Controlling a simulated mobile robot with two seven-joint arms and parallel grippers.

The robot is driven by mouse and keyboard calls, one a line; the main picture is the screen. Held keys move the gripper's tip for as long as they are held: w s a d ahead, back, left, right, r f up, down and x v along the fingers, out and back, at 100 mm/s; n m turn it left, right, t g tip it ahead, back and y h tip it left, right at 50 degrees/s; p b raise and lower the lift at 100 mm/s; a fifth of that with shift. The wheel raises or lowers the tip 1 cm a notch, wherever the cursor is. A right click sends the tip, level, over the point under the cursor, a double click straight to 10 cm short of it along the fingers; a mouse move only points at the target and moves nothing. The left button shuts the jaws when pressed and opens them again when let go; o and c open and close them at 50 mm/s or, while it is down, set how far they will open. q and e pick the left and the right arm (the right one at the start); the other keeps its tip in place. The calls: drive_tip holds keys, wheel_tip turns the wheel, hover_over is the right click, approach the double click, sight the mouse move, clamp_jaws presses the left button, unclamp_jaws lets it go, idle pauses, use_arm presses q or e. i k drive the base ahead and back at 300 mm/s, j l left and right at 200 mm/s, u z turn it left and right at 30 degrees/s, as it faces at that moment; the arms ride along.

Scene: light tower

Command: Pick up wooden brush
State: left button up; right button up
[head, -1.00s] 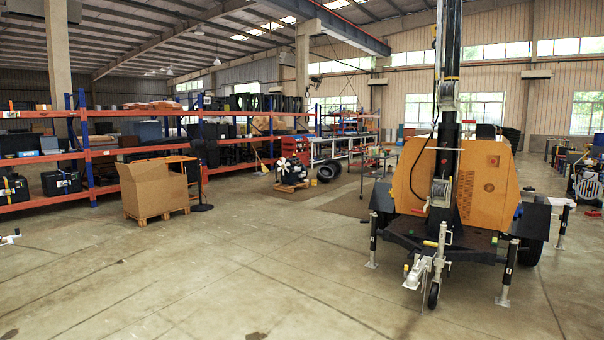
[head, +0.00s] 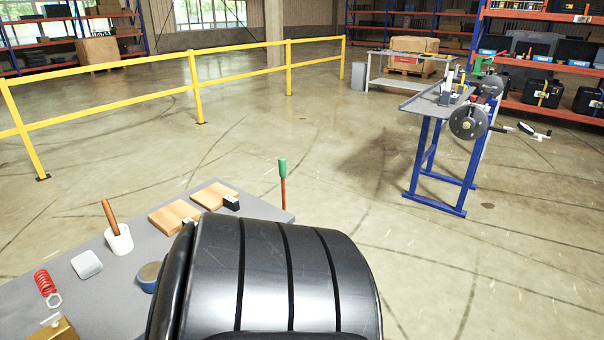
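I cannot tell for sure which of these is the wooden brush. Neither of my grippers is in view.
A large black grooved cylinder (head: 283,275) covers the table's near right part. A yellow railing (head: 150,103) and a blue-legged bench (head: 425,150) stand beyond. Floor between is clear.

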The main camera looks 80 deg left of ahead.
sight(107, 206)
drive_tip(key=u, duration=4.4)
drive_tip(key=l+u, duration=0.15)
drive_tip(key=u, duration=0.25)
drive_tip(key=i+l+u, duration=0.1)
drive_tip(key=u, duration=0.35)
